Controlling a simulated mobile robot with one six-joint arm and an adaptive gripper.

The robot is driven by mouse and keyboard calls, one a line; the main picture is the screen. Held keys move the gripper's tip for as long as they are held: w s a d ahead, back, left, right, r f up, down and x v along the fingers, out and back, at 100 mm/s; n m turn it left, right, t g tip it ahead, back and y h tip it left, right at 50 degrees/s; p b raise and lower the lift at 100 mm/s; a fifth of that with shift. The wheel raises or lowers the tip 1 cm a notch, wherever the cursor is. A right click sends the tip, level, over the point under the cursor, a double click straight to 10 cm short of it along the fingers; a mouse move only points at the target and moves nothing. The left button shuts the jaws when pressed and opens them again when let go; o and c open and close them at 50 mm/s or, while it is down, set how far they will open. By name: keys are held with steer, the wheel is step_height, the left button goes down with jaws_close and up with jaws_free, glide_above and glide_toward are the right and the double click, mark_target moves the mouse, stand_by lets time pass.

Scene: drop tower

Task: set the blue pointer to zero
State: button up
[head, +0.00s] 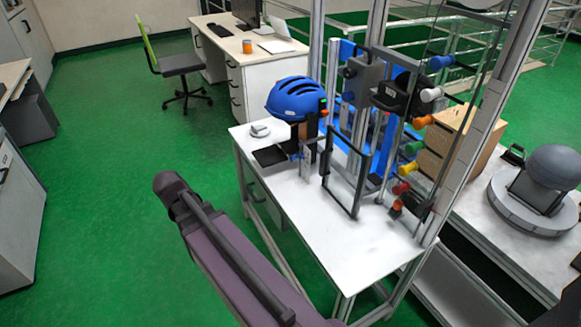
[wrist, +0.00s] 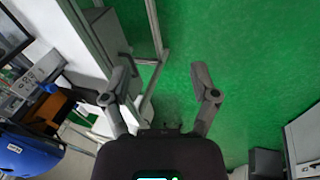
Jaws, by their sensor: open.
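No blue pointer can be made out for certain. A small blue part (head: 296,157) shows below the blue helmet (head: 298,98) on the drop tower in the head view; it is too small to tell whether it is the pointer, and no scale or zero mark is readable. A blue knob (head: 441,62) sits high on the tower's right side. In the wrist view my gripper (wrist: 160,75) is open and empty, its fingers spread above the green floor. The helmet (wrist: 30,155) shows at that view's lower left, apart from the gripper.
The tower stands on a white table (head: 375,240) with a raised dark frame (head: 346,180) and several coloured knobs. A dark headform on a round base (head: 530,205) stands right. A desk (head: 250,60) and chair (head: 180,65) are behind. Green floor left is clear.

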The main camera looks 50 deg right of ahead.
steer(key=w+d+f+m+g+h+b, duration=0.1)
steer(key=w+d+f+m+h+b, duration=0.15)
steer(key=d, duration=0.25)
steer(key=w+d+f+m+h+b, duration=0.1)
steer(key=d+m+h+b, duration=0.1)
steer(key=d+m+b, duration=0.3)
steer(key=w+d+f+g+h+b, duration=0.1)
steer(key=w+d+f+h+b, duration=0.15)
steer(key=d, duration=0.35)
steer(key=m+g+h+b, duration=0.3)
steer(key=m+h+b, duration=0.3)
steer(key=m+b, duration=0.45)
glide_toward(290, 158)
steer(key=a, duration=0.2)
steer(key=w+a+n+b, duration=0.1)
steer(key=shift+f, duration=0.3)
steer(key=x, duration=1.3)
steer(key=shift+s+d+r, duration=0.1)
steer(key=shift+d+r, duration=0.15)
steer(key=shift+d, duration=0.1)
jaws_close()
